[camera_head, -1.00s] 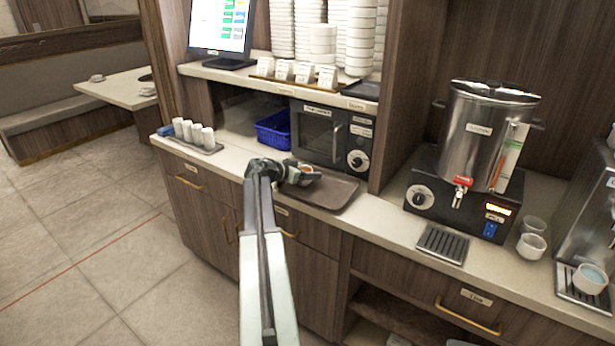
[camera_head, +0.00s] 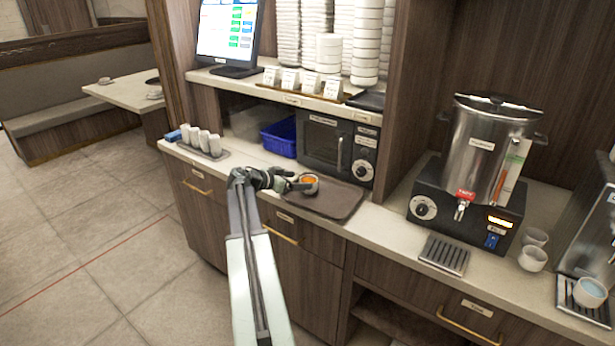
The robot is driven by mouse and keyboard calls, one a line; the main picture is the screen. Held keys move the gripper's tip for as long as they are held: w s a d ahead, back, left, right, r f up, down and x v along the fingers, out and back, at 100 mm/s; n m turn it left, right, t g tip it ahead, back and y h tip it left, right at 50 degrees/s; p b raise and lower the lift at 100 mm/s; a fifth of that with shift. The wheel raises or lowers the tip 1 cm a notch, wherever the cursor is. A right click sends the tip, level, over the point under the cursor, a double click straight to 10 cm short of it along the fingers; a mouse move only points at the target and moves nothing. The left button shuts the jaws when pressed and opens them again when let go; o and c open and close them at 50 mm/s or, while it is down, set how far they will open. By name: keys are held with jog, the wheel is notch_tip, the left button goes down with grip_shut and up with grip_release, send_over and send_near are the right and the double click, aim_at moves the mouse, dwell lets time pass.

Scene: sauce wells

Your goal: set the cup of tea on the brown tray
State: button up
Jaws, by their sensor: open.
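The tray lies on the counter in front of the microwave. My gripper (camera_head: 297,185) is open just left of the cup, its fingertips close to the cup's side. I cannot tell whether they still touch it.
A microwave (camera_head: 324,143) and a blue basket (camera_head: 280,137) stand behind the tray. A small tray of white cups (camera_head: 204,142) is at the left. A steel urn (camera_head: 487,150) with a drip grate (camera_head: 444,254) stands at the right, near more cups (camera_head: 533,257).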

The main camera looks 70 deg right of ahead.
jog(key=v, duration=0.3)
jog(key=shift+p, duration=0.3)
jog(key=w+a+f+n+t+y, duration=0.2)
jog(key=w+a+f+n, duration=0.15)
jog(key=w+a, duration=0.55)
jog(key=w+a+f+n+t+y, duration=0.1)
jog(key=w+a+f+n+t, duration=0.25)
jog(key=a, duration=0.95)
jog(key=w+a+f+n+y, duration=0.2)
jog(key=w+a+f+n, duration=0.15)
jog(key=w+a, duration=0.6)
jog(key=a+f+n+y, duration=0.2)
jog(key=a+n, duration=0.4)
jog(key=a, duration=1.4)
jog(key=a+f+n+y, duration=0.2)
jog(key=a+n+y, duration=0.2)
jog(key=a, duration=1.6)
jog(key=n+t, duration=0.1)
jog(key=n, duration=0.2)
jog(key=shift+s+a+y, duration=0.35)
jog(key=shift+a+y, duration=0.05)
jog(key=shift+f, duration=0.15)
